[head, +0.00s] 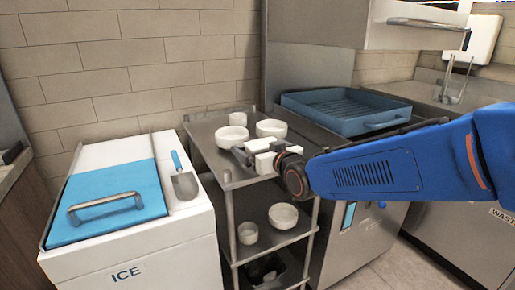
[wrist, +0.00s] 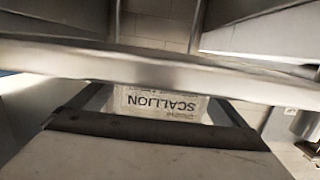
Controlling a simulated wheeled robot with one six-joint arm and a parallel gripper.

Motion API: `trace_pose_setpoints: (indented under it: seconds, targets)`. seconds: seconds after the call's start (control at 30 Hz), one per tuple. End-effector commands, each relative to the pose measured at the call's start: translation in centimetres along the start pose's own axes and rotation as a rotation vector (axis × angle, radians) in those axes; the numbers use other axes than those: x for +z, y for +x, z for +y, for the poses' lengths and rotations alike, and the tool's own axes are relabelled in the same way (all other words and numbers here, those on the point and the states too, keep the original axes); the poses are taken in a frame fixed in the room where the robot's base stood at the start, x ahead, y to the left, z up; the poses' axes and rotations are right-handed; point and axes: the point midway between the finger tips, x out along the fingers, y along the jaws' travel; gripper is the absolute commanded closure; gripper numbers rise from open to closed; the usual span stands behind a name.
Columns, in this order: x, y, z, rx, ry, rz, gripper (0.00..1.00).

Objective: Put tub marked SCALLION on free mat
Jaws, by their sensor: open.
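The word SCALLION shows upside down on a pale label (wrist: 160,103) in the wrist view. It appears between two dark finger-like sides of my gripper (wrist: 158,112), below a blurred grey bar. The tub bearing it is mostly hidden, and I cannot tell whether the fingers touch it. In the head view my gripper (head: 240,155) is open at the upper shelf of a metal cart, close to white round tubs (head: 232,136) (head: 271,128). No lettering is readable on these there. I cannot make out a free mat in either view.
The cart's upper shelf (head: 208,130) has several white tubs. Its middle shelf holds two more (head: 247,233) (head: 283,217). A blue tray (head: 345,108) stands right of the cart. A white ice bin (head: 140,235) with a scoop (head: 184,184) stands left. Cart posts and rails are close by.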

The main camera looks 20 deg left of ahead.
Motion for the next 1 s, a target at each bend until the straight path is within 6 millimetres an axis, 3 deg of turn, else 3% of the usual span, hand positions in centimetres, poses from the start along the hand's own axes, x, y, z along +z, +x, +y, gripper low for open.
trace_pose_setpoints:
  seconds: [0.17,0.7,1.0]
  targets:
    - [-0.3,-1.4,0.0,0.0,0.0,0.002,0.03]
    - [-0.2,-9.6,0.0,0.0,0.0,0.003,0.03]
    - [-0.1,-11.8,0.0,0.0,0.0,0.001,0.03]
